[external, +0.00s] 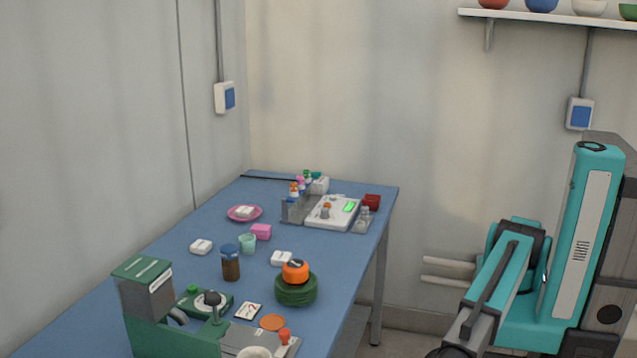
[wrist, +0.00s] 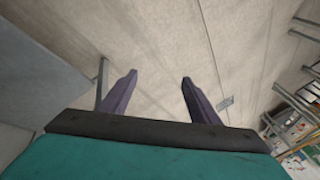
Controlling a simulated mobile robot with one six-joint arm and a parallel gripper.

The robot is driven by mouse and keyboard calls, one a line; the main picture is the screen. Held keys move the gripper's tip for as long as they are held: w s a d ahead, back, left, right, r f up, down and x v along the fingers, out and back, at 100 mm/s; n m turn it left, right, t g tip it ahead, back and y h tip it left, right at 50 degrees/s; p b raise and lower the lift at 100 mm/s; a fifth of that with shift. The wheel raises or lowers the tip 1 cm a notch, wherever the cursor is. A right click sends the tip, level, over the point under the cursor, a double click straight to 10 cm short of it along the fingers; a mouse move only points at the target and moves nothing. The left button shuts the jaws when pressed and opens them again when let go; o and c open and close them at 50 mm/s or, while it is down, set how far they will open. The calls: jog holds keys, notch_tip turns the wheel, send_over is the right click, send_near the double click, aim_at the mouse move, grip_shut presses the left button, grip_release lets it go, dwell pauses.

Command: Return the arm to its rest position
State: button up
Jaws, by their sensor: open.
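My arm stands at the right of the external view, folded, to the right of the blue table and apart from it. My gripper's fingers are not clear in the external view. In the wrist view my gripper (wrist: 158,88) is open. Its two purple-grey fingers are apart with nothing between them, and pale wall or floor lies behind them.
The blue table (external: 187,283) carries a green machine (external: 147,290), a brown jar (external: 231,264), green stacked discs with an orange top (external: 296,290), a pink plate (external: 235,217) and a white device (external: 320,220). A shelf (external: 550,17) with bowls hangs at upper right.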

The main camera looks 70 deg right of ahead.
jog(key=w+d+f+m+h+p, duration=0.1)
jog(key=w+d+f, duration=0.4)
jog(key=w+d, duration=0.3)
jog(key=w+d+f+m+h+p, duration=0.1)
jog(key=w+d+f+m, duration=0.1)
jog(key=w+d+f, duration=0.5)
jog(key=w+d+f+m+h+p, duration=0.1)
jog(key=w+d+f, duration=0.15)
jog(key=d, duration=0.45)
jog(key=w+d+f, duration=0.1)
jog(key=w+d, duration=0.2)
jog(key=d, duration=0.4)
jog(key=w+d+f+m+h+p, duration=0.1)
jog(key=w+d+f, duration=0.1)
jog(key=d, duration=0.5)
jog(key=d+f+m+g, duration=0.1)
jog(key=d+f, duration=0.2)
jog(key=d, duration=0.8)
jog(key=s+d+f+m+g+p, duration=0.1)
jog(key=s+d+f+m+p, duration=0.1)
jog(key=s+d, duration=0.5)
jog(key=s+d+f+m+g+p, duration=0.1)
jog(key=s+d, duration=0.6)
jog(key=d, duration=0.8)
notch_tip(320, 180, down, 2)
jog(key=shift+d+f+m+g+h+p, duration=0.1)
jog(key=shift+d+m+g+h+p, duration=0.2)
jog(key=shift+g, duration=0.4)
jog(key=shift+a, duration=0.15)
